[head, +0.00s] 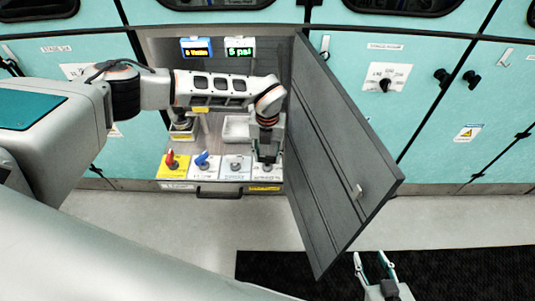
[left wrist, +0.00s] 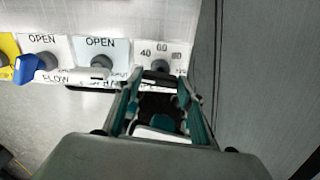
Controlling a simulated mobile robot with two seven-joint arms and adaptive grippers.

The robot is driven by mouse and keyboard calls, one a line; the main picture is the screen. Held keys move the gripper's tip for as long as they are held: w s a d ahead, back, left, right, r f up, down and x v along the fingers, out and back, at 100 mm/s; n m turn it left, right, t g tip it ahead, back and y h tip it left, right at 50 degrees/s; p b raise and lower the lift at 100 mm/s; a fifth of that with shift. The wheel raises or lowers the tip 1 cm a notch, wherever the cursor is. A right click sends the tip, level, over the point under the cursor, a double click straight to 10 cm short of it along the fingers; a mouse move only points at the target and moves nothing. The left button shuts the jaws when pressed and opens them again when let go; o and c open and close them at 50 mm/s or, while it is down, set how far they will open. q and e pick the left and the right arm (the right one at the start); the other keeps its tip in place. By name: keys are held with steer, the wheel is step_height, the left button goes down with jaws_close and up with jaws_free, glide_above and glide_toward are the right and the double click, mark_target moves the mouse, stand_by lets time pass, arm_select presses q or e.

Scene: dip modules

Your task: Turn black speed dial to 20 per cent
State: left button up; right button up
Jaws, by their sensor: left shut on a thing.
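The black speed dial (left wrist: 160,68) sits on a white plate marked 40, 60 and 80, the rightmost in the left wrist view. In the head view its plate (head: 265,176) is at the right end of the row of controls, beside the open door. My left gripper (head: 267,158) reaches down over it, its fingers shut on the dial. It also shows in the left wrist view (left wrist: 160,86), with a finger on each side of the dial. The dial's pointer is hidden. My right gripper (head: 371,256) is open and empty near the bottom of the head view.
A red-handled valve (head: 171,160), a blue-handled valve (head: 202,159) and a white-handled valve (head: 236,164) stand left of the dial. The open grey door (head: 340,150) is close on the right. Two displays (head: 218,48) hang at the back.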

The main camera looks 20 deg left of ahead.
mark_target(267, 157)
arm_select(q)
steer(key=shift+n, duration=0.6)
steer(key=o, duration=1.1)
steer(key=shift+o, duration=0.2)
step_height(267, 157, up, 12)
steer(key=shift+a, duration=0.1)
